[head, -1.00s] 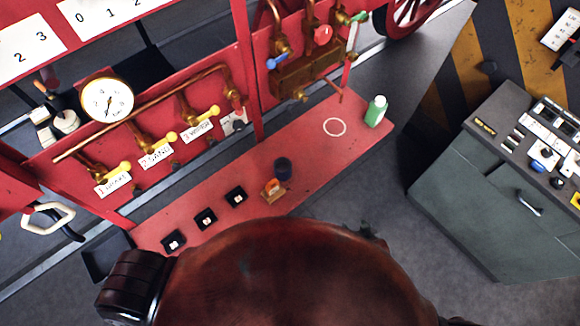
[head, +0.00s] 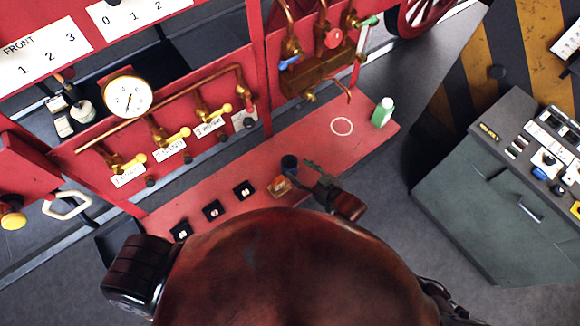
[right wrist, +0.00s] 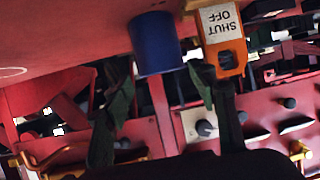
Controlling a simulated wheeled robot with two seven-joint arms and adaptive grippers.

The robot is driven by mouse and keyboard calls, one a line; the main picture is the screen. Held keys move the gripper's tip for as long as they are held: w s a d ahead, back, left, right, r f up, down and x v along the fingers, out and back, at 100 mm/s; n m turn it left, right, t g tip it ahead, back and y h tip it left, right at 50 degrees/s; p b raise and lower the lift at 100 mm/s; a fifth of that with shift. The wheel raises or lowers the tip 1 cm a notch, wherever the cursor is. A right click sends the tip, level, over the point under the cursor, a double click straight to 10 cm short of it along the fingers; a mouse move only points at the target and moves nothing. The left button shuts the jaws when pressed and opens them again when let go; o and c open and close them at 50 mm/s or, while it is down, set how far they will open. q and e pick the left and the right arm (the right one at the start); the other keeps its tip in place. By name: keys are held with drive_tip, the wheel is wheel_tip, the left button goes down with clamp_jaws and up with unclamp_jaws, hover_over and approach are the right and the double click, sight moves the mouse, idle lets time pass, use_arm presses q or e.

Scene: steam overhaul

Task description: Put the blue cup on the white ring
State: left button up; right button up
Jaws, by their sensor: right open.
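The blue cup (head: 289,164) stands on the red bench, dark in the head view. In the right wrist view the blue cup (right wrist: 156,43) lies ahead of the fingertips, roughly in line with the gap between them. The white ring (head: 342,126) is marked on the bench to the right, empty; part of it shows in the right wrist view (right wrist: 12,72). My right gripper (head: 308,172) is beside the cup on its right; its open fingers (right wrist: 160,85) hold nothing. My left gripper is not in view.
An orange tag block (head: 279,187), labelled SHUT OFF in the right wrist view (right wrist: 222,38), stands close to the cup. A green bottle (head: 382,112) stands right of the ring. Black square pads (head: 212,210) line the bench. Brass pipes and valves (head: 318,75) rise behind.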

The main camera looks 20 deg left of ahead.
sight(284, 159)
drive_tip(key=x, duration=0.6)
drive_tip(key=shift+w+a+f+p, duration=0.1)
drive_tip(key=shift+a+p, duration=0.25)
drive_tip(key=shift+p, duration=0.05)
drive_tip(key=shift+c, duration=0.3)
drive_tip(key=c, duration=0.9)
